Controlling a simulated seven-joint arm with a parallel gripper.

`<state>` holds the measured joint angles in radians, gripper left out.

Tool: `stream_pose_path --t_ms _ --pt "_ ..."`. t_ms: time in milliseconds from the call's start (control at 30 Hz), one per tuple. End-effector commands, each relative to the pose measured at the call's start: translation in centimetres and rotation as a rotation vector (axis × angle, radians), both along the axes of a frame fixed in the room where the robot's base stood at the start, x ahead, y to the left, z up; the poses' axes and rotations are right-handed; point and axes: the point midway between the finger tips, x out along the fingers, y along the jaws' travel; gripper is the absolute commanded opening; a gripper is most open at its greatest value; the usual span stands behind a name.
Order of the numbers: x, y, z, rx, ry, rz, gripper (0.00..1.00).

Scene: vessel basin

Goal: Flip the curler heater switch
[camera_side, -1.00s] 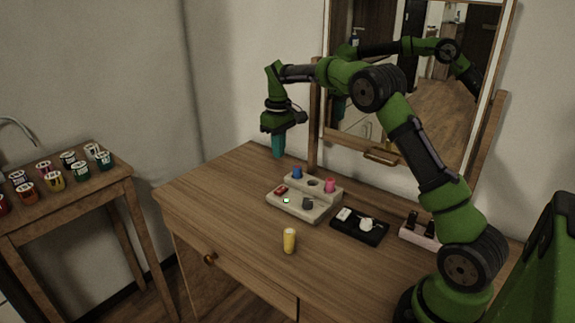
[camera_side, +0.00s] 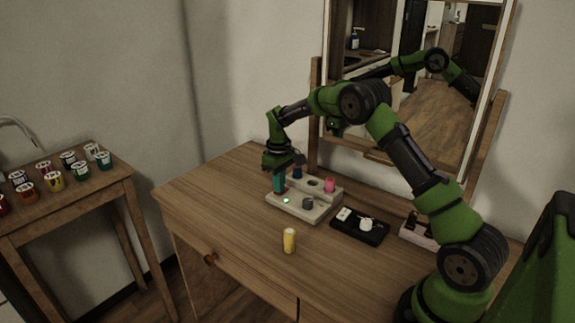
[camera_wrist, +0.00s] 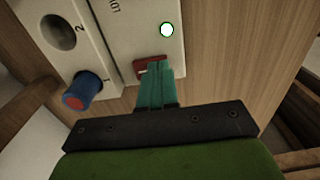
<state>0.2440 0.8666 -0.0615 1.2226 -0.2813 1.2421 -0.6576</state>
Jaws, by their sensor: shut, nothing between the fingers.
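The curler heater (camera_side: 322,210) is a pale block on the wooden vanity, with a blue curler, a pink curler (camera_side: 330,185) and a dark knob-like piece (camera_side: 308,203) on it. A round light (camera_side: 286,200) on it glows, white-green. The red switch (camera_wrist: 150,65) shows in the wrist view beside that light (camera_wrist: 167,30). My gripper (camera_side: 279,190) is shut and empty, pointing down at the heater's left end. In the wrist view its teal fingertips (camera_wrist: 156,72) are at the red switch and cover part of it. I cannot tell whether they touch it.
A blue curler (camera_wrist: 82,92) stands by the mark 1, near my fingers. A yellow curler (camera_side: 289,241) stands upright on the vanity in front. A black tray (camera_side: 375,238) lies right of the heater. The mirror (camera_side: 430,110) stands behind. The vanity's left part is clear.

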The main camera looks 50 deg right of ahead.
Motion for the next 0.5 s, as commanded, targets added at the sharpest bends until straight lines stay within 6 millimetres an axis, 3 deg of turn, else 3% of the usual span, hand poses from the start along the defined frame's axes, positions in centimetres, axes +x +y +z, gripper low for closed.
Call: stream_pose_path --t_ms 500 --pt "-0.03 0.05 -0.79 0.001 0.003 0.003 0.0"
